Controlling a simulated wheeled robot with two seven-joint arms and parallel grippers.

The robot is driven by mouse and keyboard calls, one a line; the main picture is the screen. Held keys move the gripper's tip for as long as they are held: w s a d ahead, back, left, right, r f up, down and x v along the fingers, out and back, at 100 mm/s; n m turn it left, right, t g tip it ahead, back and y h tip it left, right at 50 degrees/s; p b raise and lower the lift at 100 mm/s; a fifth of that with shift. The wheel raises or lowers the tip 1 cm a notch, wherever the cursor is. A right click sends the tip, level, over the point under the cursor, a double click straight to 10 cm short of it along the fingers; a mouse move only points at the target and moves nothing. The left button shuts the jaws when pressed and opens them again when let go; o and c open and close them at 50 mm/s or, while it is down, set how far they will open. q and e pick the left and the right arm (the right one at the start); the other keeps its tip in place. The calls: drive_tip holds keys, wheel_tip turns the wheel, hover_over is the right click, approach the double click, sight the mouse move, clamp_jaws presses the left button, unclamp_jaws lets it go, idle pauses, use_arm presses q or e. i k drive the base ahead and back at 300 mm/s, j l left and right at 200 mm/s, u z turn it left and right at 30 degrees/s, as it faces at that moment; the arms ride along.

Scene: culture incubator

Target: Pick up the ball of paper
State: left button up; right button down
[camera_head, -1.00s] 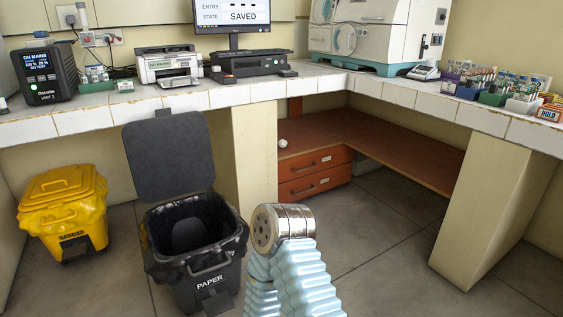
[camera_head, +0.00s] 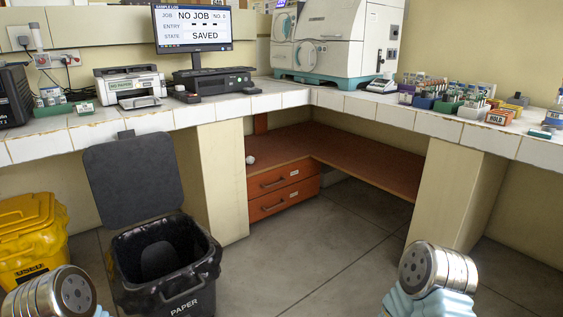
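The ball of paper (camera_head: 250,160) is a small whitish ball. It lies on the brown lower shelf (camera_head: 365,172), near its left end, above the orange drawers. Part of my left arm shows at the bottom left corner and part of my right arm at the bottom right, each as a metal joint; the right one has a pale blue ribbed sleeve. No gripper fingers show in the picture, so both grippers are out of view. Both visible arm parts are well apart from the ball.
A black PAPER bin (camera_head: 165,262) with its lid up stands left of the drawers (camera_head: 284,190). A yellow bin (camera_head: 32,240) is at the far left. The tiled counter (camera_head: 230,108) overhangs the shelf. Grey floor (camera_head: 320,250) is clear in the middle.

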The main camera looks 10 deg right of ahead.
sight(249, 160)
drive_tip(key=i+l+u, duration=0.45)
drive_tip(key=i+l, duration=0.75)
drive_tip(key=i, duration=0.15)
